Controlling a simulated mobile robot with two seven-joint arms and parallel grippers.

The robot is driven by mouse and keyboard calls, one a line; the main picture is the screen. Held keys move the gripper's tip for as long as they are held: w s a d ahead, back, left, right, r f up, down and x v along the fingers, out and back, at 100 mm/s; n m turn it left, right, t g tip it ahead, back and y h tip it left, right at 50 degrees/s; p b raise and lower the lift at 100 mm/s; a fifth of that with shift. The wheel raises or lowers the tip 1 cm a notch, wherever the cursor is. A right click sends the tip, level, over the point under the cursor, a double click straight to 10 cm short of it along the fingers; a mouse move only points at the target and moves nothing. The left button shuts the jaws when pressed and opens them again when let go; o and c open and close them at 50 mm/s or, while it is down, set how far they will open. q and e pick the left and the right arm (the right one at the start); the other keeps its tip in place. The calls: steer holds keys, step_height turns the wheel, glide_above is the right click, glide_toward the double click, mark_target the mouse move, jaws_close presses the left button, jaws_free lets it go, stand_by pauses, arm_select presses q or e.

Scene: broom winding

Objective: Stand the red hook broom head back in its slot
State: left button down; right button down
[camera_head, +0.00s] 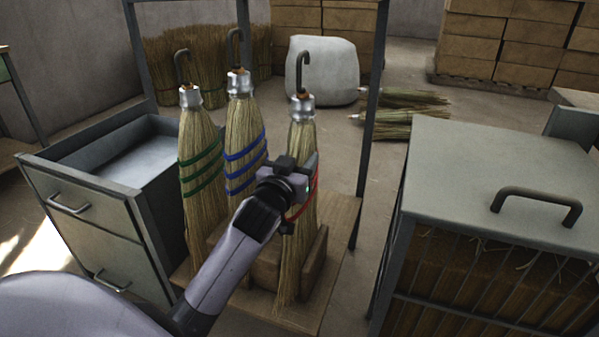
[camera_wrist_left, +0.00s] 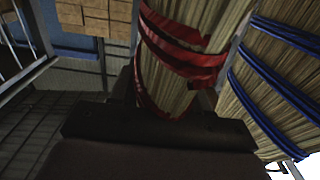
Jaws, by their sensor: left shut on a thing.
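The red hook broom head (camera_head: 302,137) has pale bristles, red bands, a silver collar and a dark hook on top. It is upright, at the right of the row. My left gripper (camera_head: 303,190) is shut on it at the red bands. The left wrist view shows the red bands (camera_wrist_left: 185,60) between the jaws. Its bristle ends hang near a wooden block (camera_head: 316,255) on the wooden stand (camera_head: 345,215); whether they sit in a slot is hard to tell. My right gripper is not in view.
Close to the left stand the blue-banded broom head (camera_head: 242,125) and the green-banded one (camera_head: 198,140). A dark metal frame post (camera_head: 370,110) rises at the right. A drawer cabinet (camera_head: 90,215) is at left, a lidded crate (camera_head: 480,170) at right.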

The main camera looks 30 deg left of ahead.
arm_select(q)
steer(key=shift+f, duration=0.4)
steer(key=c, duration=0.9)
jaws_free()
steer(key=shift+f, duration=0.25)
steer(key=shift+c, duration=0.2)
steer(key=o, duration=0.4)
